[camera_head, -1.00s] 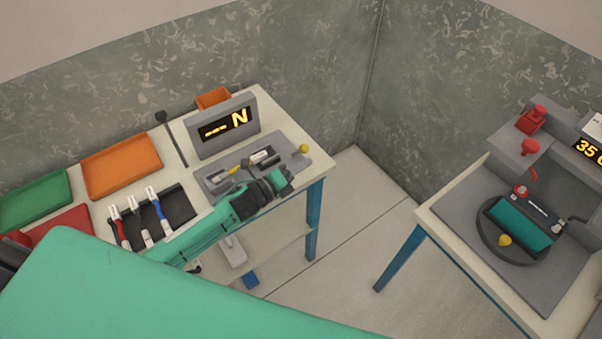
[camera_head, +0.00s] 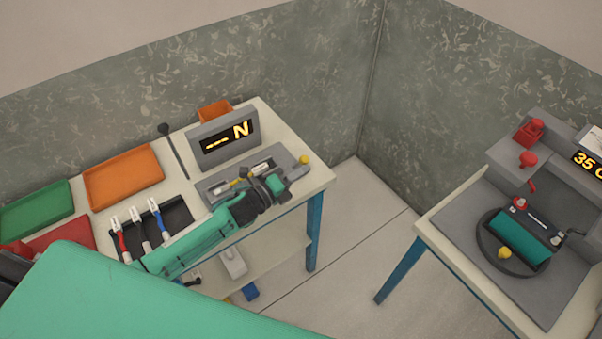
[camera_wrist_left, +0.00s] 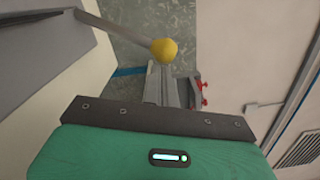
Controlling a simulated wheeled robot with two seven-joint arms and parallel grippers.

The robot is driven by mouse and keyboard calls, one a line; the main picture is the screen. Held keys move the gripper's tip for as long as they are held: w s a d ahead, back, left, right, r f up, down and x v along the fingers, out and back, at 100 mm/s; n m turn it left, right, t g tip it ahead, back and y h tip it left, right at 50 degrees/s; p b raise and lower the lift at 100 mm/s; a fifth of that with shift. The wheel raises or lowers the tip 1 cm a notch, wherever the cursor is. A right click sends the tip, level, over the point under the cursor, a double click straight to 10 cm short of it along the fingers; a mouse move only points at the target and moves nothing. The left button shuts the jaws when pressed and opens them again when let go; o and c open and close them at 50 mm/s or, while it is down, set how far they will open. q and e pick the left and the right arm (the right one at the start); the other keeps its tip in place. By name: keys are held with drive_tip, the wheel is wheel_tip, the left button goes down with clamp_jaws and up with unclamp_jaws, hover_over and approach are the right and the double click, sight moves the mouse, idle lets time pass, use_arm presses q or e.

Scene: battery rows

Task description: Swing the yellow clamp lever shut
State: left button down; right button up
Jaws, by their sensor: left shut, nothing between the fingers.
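The clamp lever's yellow ball knob (camera_head: 304,160) stands at the right end of the grey fixture (camera_head: 213,190) on the left bench. In the left wrist view the knob (camera_wrist_left: 163,49) sits on the end of a grey rod (camera_wrist_left: 115,29), just beyond the fingers. My left gripper (camera_head: 298,173) is shut and empty, close beside the knob on its near side. I cannot tell whether it touches the knob. My left wrist hides part of the fixture. A white part (camera_head: 262,167) lies in the fixture. My right gripper is out of view.
A grey display box (camera_head: 222,143) reading N stands behind the fixture. An orange tray (camera_head: 123,176), a green tray (camera_head: 36,207) and a cable rack lie to the left. A floor gap separates this bench from the right bench (camera_head: 440,222) with its turntable.

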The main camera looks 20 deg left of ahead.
use_arm(q)
drive_tip(key=shift+w+a+r+n, duration=0.15)
drive_tip(key=shift+a+r+n, duration=0.05)
drive_tip(key=shift+r+n, duration=0.1)
drive_tip(key=shift+w+a+r+p, duration=0.35)
drive_tip(key=shift+r+p, duration=0.1)
drive_tip(key=shift+p, duration=0.15)
drive_tip(key=w+a+r+n, duration=0.1)
drive_tip(key=w+a+n, duration=0.5)
drive_tip(key=n, duration=0.5)
drive_tip(key=shift+w+a+g+p, duration=0.2)
drive_tip(key=shift+a+g+p, duration=0.25)
drive_tip(key=shift+a, duration=0.75)
drive_tip(key=shift+r, duration=0.1)
drive_tip(key=shift+r, duration=0.1)
